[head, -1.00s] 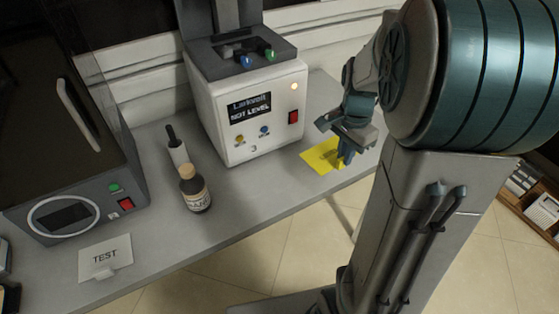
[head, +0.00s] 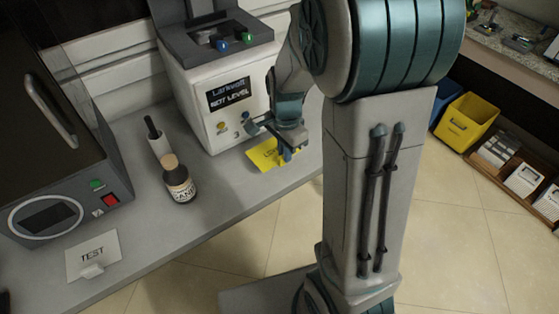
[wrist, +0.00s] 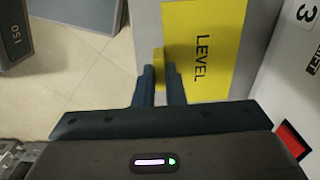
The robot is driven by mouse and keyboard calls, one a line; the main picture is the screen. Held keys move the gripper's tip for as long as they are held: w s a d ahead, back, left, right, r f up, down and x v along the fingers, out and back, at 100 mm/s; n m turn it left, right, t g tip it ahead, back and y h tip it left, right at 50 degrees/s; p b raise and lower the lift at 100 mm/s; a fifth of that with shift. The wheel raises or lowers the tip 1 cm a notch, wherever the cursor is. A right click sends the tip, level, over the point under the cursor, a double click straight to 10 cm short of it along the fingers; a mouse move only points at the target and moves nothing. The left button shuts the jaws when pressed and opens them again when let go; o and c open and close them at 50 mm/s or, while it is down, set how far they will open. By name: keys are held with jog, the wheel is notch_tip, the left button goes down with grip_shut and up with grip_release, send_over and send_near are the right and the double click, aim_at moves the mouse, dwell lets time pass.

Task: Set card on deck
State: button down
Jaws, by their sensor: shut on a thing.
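The yellow card (head: 262,154) marked LEVEL is beside the lower right of the white machine (head: 195,100), over the grey bench top (head: 225,185). It also shows in the wrist view (wrist: 212,75), with its text readable and a small yellow tab at its left edge. My gripper (head: 286,152) is shut on this tab; in the wrist view the fingertips (wrist: 162,68) pinch it. I cannot tell whether the card touches the bench. The machine's display reads NOT LEVEL, and blue and green knobs sit on its dark upper deck (head: 205,45).
A TEST card (head: 93,257) stands near the bench's front edge, before a dark oven-like device (head: 60,150). A yellow bin (head: 466,122) is far right. Open floor lies between.

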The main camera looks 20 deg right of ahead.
aim_at(280, 163)
jog(key=shift+w+a+f, duration=0.1)
jog(key=shift+a+f, duration=0.4)
jog(key=shift+a, duration=0.15)
jog(key=shift+f, duration=1.7)
jog(key=shift+f, duration=0.3)
jog(key=c, duration=1.5)
grip_release()
jog(key=shift+r, duration=0.1)
